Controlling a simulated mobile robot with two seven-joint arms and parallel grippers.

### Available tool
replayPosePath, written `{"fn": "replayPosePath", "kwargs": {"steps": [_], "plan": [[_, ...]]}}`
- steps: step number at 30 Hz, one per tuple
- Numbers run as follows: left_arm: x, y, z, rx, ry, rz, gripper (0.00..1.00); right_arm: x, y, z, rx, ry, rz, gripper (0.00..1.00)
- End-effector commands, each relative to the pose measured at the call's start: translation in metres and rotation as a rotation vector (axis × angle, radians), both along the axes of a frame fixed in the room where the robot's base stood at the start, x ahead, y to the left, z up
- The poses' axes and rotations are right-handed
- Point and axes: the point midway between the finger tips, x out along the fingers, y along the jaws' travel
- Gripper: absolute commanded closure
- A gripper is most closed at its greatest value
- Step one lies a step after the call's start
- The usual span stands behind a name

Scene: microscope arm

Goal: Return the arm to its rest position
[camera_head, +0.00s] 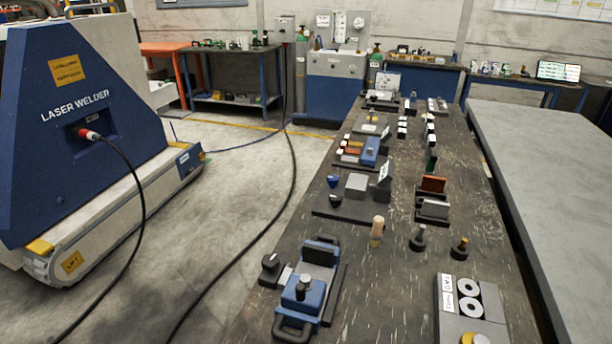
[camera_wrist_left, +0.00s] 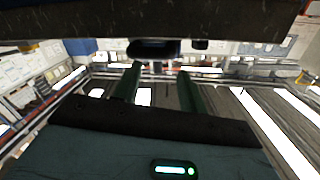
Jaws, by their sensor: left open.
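My left gripper (camera_wrist_left: 158,88) shows only in the left wrist view, as two dark greenish fingers set apart with nothing between them. It is open and empty. A dark bluish object (camera_wrist_left: 153,48) shows beyond the fingertips, apart from them and too dark to name. Neither of my arms nor grippers shows in the head view. My right gripper is in neither view. No microscope arm can be made out for certain. A blue device with black handles (camera_head: 305,290) sits at the near left of the workbench (camera_head: 385,275).
The bench holds several small items, including a wooden-topped tool (camera_head: 377,230), dark knobs (camera_head: 459,248) and a grey tray with rings (camera_head: 467,300). A laser welder (camera_head: 80,130) stands on the left, with cables across the floor. A bare grey table (camera_head: 550,170) is on the right.

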Motion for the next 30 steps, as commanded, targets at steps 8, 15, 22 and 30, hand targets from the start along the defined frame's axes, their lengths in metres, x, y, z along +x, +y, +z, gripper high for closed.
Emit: {"fn": "replayPosePath", "kwargs": {"steps": [8,15,22,30], "plan": [[-0.108,0.084,-0.101,-0.011,0.520,0.237,0.59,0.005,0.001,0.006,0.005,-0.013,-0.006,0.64],[-0.177,0.116,-0.134,-0.014,0.768,0.318,0.59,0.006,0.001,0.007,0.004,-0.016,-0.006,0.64],[-0.187,0.120,-0.138,-0.014,0.802,0.326,0.59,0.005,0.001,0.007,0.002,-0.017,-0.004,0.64],[-0.187,0.119,-0.138,-0.014,0.800,0.326,0.59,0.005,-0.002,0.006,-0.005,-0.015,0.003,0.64]]}}
